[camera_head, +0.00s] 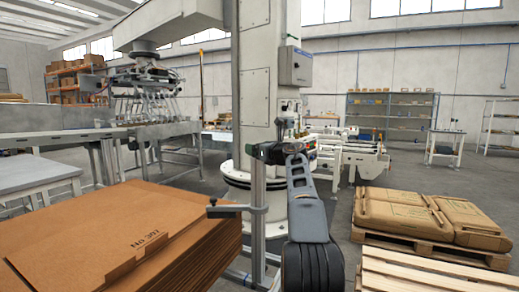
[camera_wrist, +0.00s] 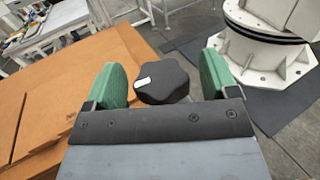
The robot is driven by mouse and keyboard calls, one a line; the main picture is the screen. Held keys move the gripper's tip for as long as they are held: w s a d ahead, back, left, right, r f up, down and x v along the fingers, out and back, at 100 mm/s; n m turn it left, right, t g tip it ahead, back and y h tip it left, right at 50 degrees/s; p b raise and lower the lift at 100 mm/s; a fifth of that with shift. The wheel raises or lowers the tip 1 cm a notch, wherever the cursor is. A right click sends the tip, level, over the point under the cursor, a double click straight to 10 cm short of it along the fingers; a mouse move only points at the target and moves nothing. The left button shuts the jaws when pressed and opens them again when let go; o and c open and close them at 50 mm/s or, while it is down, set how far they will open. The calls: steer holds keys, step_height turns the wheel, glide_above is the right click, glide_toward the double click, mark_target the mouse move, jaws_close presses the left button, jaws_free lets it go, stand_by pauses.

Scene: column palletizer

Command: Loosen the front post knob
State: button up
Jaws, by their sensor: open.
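The black lobed knob (camera_wrist: 162,80) with a white mark on its top shows in the wrist view, between the two green fingers of my gripper (camera_wrist: 163,76). The fingers stand apart on its left and right, with a visible gap on each side, and do not appear to touch it. In the head view, my gripper (camera_head: 268,152) is at the top of a grey upright post (camera_head: 258,205). The knob cannot be made out there. A side clamp (camera_head: 235,208) with a small dark handle sits lower on the post.
A stack of brown cardboard sheets (camera_head: 120,225) lies close left of the post. A white column (camera_head: 255,80) stands behind it. Pallets with brown sacks (camera_head: 405,212) and an empty wooden pallet (camera_head: 410,278) are at right. Open floor shows between the column and the pallets.

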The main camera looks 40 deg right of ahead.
steer(key=shift+s, duration=0.1)
steer(key=s+b, duration=0.2)
steer(key=s, duration=1.1)
steer(key=shift+s+d, duration=0.3)
steer(key=shift+d, duration=0.1)
steer(key=w+a+r+m+h+p, duration=0.1)
steer(key=a+r+m+h+p, duration=0.35)
steer(key=m, duration=0.45)
steer(key=w+a+r+m+h+p, duration=0.1)
steer(key=a+r+m+h+p, duration=0.1)
steer(key=a+r+m+p, duration=0.35)
steer(key=s+a+f+m+g+y+p, duration=0.2)
steer(key=s+a+f+m+g+p, duration=0.5)
steer(key=s+a+f+m+p, duration=0.2)
steer(key=s+a+f+m+g+y+p, duration=0.3)
steer(key=s+a+f+m+g+p, duration=0.4)
steer(key=s+a+m, duration=0.5)
steer(key=shift+s+a+f+m+p, duration=0.3)
steer(key=shift+a+f+m+p, duration=0.4)
steer(key=shift+f+p, duration=0.2)
